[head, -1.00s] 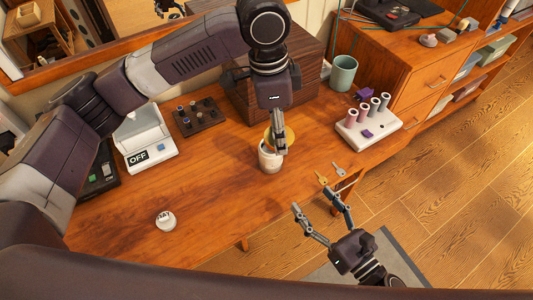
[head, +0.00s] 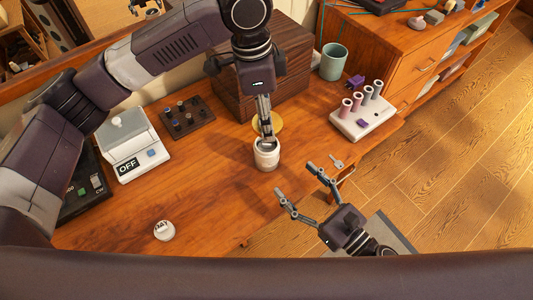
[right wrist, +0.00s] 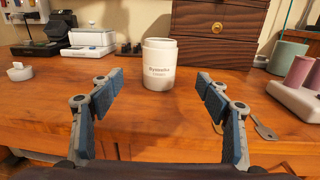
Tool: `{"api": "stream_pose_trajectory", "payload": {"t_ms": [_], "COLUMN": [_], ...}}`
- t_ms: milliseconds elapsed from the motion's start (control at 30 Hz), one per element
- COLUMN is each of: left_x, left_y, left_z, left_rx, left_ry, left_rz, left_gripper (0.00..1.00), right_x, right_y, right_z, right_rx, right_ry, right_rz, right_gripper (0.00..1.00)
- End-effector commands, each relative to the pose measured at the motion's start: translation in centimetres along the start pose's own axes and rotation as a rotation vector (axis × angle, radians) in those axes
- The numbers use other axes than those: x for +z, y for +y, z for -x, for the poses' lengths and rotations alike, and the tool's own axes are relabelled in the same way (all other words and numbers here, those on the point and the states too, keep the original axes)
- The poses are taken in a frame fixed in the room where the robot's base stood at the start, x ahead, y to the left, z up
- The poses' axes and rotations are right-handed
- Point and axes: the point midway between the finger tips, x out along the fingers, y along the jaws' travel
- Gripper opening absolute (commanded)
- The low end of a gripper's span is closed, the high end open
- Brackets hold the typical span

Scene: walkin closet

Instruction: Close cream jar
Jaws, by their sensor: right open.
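A white cream jar (head: 266,158) stands upright on the wooden table; it also shows in the right wrist view (right wrist: 160,68), with dark lettering and a separate band at its top. I cannot tell whether that band is a lid. My left gripper (head: 267,138) points down at the jar's top; its fingers are close together, seen nearly edge-on, and I cannot tell what they hold. A gold round thing (head: 258,123) shows behind them; its support is unclear. My right gripper (head: 297,178) is open and empty near the table's front edge, its fingers (right wrist: 158,88) apart before the jar.
A small white round piece with lettering (head: 164,231) lies at the front left. A brown box (head: 275,80), teal cup (head: 333,62) and white roll holder (head: 362,118) stand behind and right. A key (head: 336,161) lies right.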

Motion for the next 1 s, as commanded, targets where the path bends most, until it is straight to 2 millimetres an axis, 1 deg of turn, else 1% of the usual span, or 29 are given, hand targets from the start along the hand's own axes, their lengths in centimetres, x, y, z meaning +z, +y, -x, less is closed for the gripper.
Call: {"api": "stream_pose_trajectory", "payload": {"t_ms": [167,400,600,800,1000], "left_x": [0.0,0.0,0.0,0.0,0.0], "left_y": [0.0,0.0,0.0,0.0,0.0], "left_z": [0.0,0.0,0.0,0.0,0.0], "left_rx": [0.000,0.000,0.000,0.000,0.000], "left_ry": [0.000,0.000,0.000,0.000,0.000], "left_rz": [0.001,0.001,0.001,0.001,0.001], "left_gripper": [0.36,0.36,0.36,0.36,0.36], "right_x": [0.1,0.1,0.1,0.0,0.0], "right_y": [0.0,0.0,0.0,0.0,0.0], "right_z": [-2.3,-7.0,-10.1,-11.5,-11.7], "right_rx": [0.000,0.001,0.000,0.000,0.000], "right_ry": [-0.003,-0.003,-0.003,0.000,0.000], "right_rz": [0.002,0.001,0.000,0.000,-0.001], "right_gripper": [0.70,0.70,0.70,0.70,0.70]}}
